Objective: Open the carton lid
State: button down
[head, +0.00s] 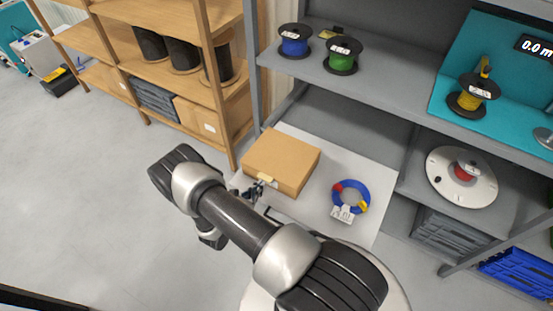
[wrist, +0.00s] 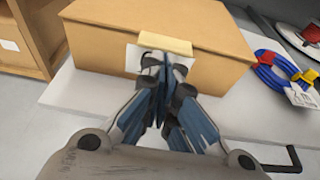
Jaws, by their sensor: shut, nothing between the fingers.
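The carton (head: 283,158) is a closed brown box on a light grey board in the head view. Its lid (wrist: 165,22) lies flat on top in the wrist view. A pale yellow tab (wrist: 165,43) sits at the lid's front edge, above a white label (wrist: 133,58) on the front face. My gripper (wrist: 168,72) is shut and empty. Its fingertips are in front of the carton's front face, just below the tab. I cannot tell whether they touch it. In the head view my gripper (head: 262,186) is partly hidden by my arm.
A blue cable coil (head: 351,198) with a white tag lies right of the carton on the board (head: 300,212). A grey shelf (head: 380,88) with reels (head: 294,40) is behind. A wooden rack (head: 215,100) stands at the left. The floor (head: 90,170) at left is clear.

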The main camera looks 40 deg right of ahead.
dwell(0.3)
notch_tip(320, 180, up, 8)
jog(key=p, duration=0.5)
jog(key=shift+w+d+p, duration=0.15)
jog(key=shift+d+p, duration=0.15)
jog(key=shift+d, duration=0.15)
jog(key=shift+f, duration=0.1)
jog(key=w+d+r+p, duration=0.1)
jog(key=d+r+p, duration=0.2)
jog(key=r, duration=0.4)
jog(key=shift+w+d+r+p, duration=0.2)
jog(key=shift+d+p, duration=0.2)
jog(key=shift+p, duration=0.4)
